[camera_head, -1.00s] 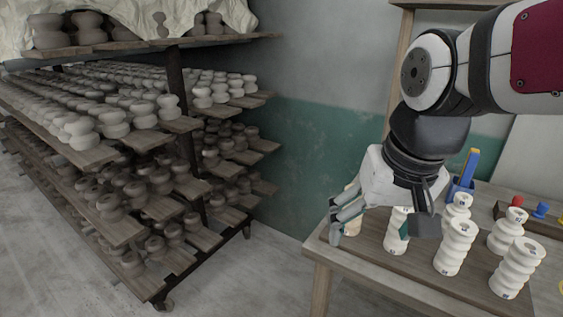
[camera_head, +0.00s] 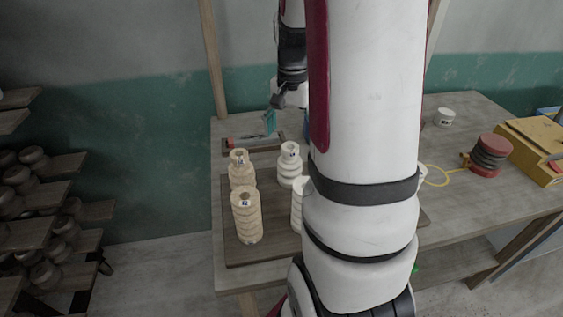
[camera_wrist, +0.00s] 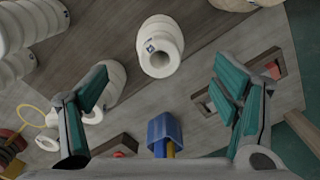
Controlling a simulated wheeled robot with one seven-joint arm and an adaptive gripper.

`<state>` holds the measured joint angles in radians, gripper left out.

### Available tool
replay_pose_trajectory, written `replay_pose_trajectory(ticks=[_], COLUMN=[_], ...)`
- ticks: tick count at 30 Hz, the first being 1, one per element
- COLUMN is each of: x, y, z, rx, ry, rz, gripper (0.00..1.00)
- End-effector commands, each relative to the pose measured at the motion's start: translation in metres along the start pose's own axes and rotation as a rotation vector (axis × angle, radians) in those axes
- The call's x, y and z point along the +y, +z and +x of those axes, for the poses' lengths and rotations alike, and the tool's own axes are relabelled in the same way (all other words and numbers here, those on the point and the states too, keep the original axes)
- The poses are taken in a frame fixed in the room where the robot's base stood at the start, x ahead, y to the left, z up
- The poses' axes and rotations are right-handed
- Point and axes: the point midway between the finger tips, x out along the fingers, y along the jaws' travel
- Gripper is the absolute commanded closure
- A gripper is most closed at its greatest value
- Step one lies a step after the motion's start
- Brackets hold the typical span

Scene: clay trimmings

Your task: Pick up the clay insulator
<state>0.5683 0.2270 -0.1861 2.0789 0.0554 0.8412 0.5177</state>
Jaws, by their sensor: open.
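Several ribbed clay insulators stand upright on a dark board on the table. In the head view a cream one with a label (camera_head: 247,218) is at the front left, another cream one (camera_head: 241,170) behind it, and a whiter one (camera_head: 290,166) to the right. My arm partly hides another white one (camera_head: 297,207). My gripper (camera_head: 271,120) is beyond them near the table's back, partly hidden. In the wrist view my gripper (camera_wrist: 161,76) is open and empty, its teal-padded fingers apart. A pale insulator (camera_wrist: 160,48) with a small label shows ahead between them; another (camera_wrist: 110,86) is beside the left finger.
The board (camera_head: 270,250) lies on the wooden table (camera_head: 462,215). A white pot (camera_head: 444,117), red-dark ribbed piece (camera_head: 490,155) and yellow box (camera_head: 530,150) stand right. Loaded shelves (camera_head: 50,235) are left.

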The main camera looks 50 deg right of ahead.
Motion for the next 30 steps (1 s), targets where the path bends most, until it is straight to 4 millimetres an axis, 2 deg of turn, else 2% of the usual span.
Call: replay_pose_trajectory(ticks=[3, 6, 14, 21, 25, 30], x=[0.001, 0.000, 0.001, 0.001, 0.000, -0.001], y=[0.001, 0.001, 0.001, 0.001, 0.000, 0.000], z=[0.023, 0.037, 0.054, 0.088, 0.097, 0.098], rx=[-0.003, -0.002, -0.002, -0.002, 0.000, 0.001], ry=[0.003, 0.001, 0.001, 0.001, -0.001, -0.001], rz=[0.000, -0.001, -0.001, -0.002, -0.002, -0.003], gripper=[0.19, 0.19, 0.19, 0.19, 0.19, 0.19])
